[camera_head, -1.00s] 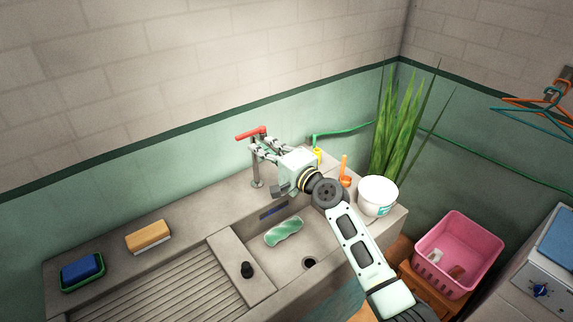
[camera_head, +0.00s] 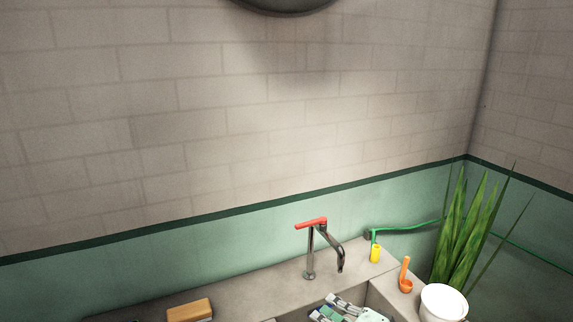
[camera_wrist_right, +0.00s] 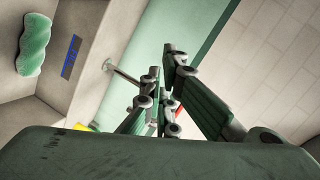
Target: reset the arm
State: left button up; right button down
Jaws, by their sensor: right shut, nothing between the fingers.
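My right gripper (camera_head: 336,310) shows at the bottom edge of the head view, low over the sink basin, in front of and below the faucet. It is shut and empty, and clear of the red faucet handle (camera_head: 311,223). Its fingers also show in the right wrist view (camera_wrist_right: 160,80). The metal faucet (camera_head: 311,260) stands on the back ledge, with its spout bent down to the right. Most of my right arm is cut off by the head view's lower edge. My left gripper is in neither view.
An orange-brown sponge or brush (camera_head: 190,309) lies on the ledge at left. A yellow fitting (camera_head: 375,254), an orange scoop (camera_head: 405,275), a white bucket (camera_head: 443,303) and a plant (camera_head: 465,230) are at right. A green sponge (camera_wrist_right: 33,45) shows in the wrist view.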

jog(key=s+d+f+n+g+h, duration=0.1)
jog(key=s+f+n+g+h, duration=0.15)
jog(key=s+f, duration=0.4)
jog(key=s+d+f+n+g+h, duration=0.1)
jog(key=s+f+n+g, duration=0.2)
jog(key=s, duration=0.6)
jog(key=s+d+f+n+g+h, duration=0.2)
jog(key=s+d, duration=0.2)
jog(key=s, duration=0.4)
jog(key=s+d+f+n+g+h, duration=0.15)
jog(key=s+d, duration=0.25)
jog(key=s, duration=0.4)
notch_tip(320, 180, down, 27)
jog(key=g+b, duration=0.1)
jog(key=b, duration=0.2)
jog(key=s+d+f+g+h+b, duration=0.1)
jog(key=s+d+f+b, duration=0.1)
jog(key=s+f, duration=1.6)
notch_tip(320, 180, down, 2)
jog(key=shift+s+d+f+n, duration=0.15)
jog(key=shift+d+f+n, duration=0.05)
jog(key=shift+n, duration=0.1)
